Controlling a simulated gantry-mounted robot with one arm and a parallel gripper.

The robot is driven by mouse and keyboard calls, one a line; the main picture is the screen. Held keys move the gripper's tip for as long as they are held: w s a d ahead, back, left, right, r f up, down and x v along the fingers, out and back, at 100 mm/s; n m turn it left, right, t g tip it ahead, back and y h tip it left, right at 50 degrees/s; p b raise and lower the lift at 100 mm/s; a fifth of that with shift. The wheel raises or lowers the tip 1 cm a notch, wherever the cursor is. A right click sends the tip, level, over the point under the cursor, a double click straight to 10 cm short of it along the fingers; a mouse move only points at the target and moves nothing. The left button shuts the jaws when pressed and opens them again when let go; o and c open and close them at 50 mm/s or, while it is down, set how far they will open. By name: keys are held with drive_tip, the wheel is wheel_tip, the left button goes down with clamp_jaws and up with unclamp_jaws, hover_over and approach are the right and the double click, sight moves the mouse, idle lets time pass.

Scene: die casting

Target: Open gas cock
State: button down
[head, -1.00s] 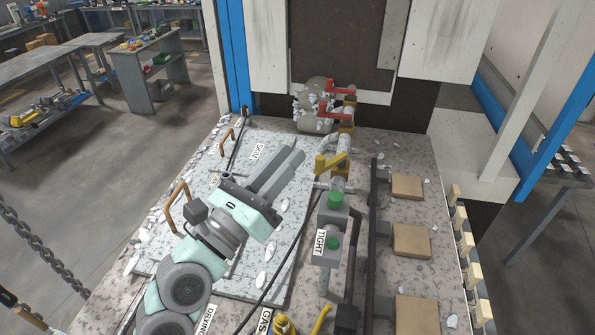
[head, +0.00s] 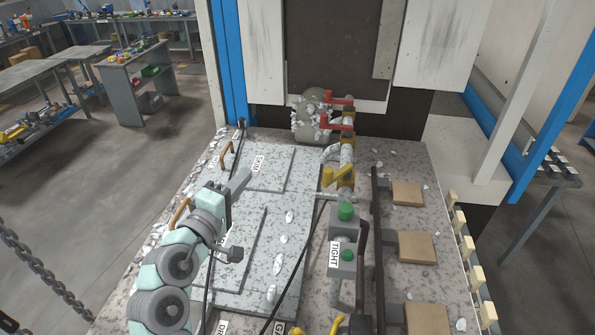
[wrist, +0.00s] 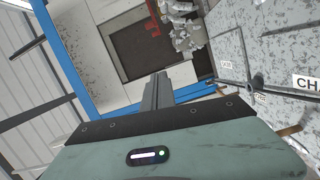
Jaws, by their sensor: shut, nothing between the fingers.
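A cut-off label starting "GA" (head: 280,329) lies at the bottom edge of the head view. Beside it is a small yellow fitting (head: 297,331), and a yellow handle (head: 337,324) is right of it, both mostly cut off. A yellow lever valve (head: 340,176) sits farther back on the pipe. I cannot tell for sure which yellow part is the gas cock. My gripper (head: 242,178) is shut and empty above the slab's left part, left of the pipe and away from every yellow handle. Its closed fingers also show in the wrist view (wrist: 157,92).
Red handles (head: 340,123) stand at the pipe's far end beside a lumpy grey part (head: 312,120). A dark vertical-looking rail (head: 376,230) and cardboard-coloured blocks (head: 408,193) are to the right.

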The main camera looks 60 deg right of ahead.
sight(338, 172)
drive_tip(key=s+d+m+g+p, duration=0.1)
drive_tip(key=s+d+g+p, duration=0.3)
drive_tip(key=s+d, duration=0.5)
drive_tip(key=shift+s+r+g, duration=0.35)
drive_tip(key=shift+s+g, duration=0.05)
drive_tip(key=shift+s, duration=1.45)
drive_tip(key=shift+s+m, duration=0.15)
drive_tip(key=shift+m, duration=0.15)
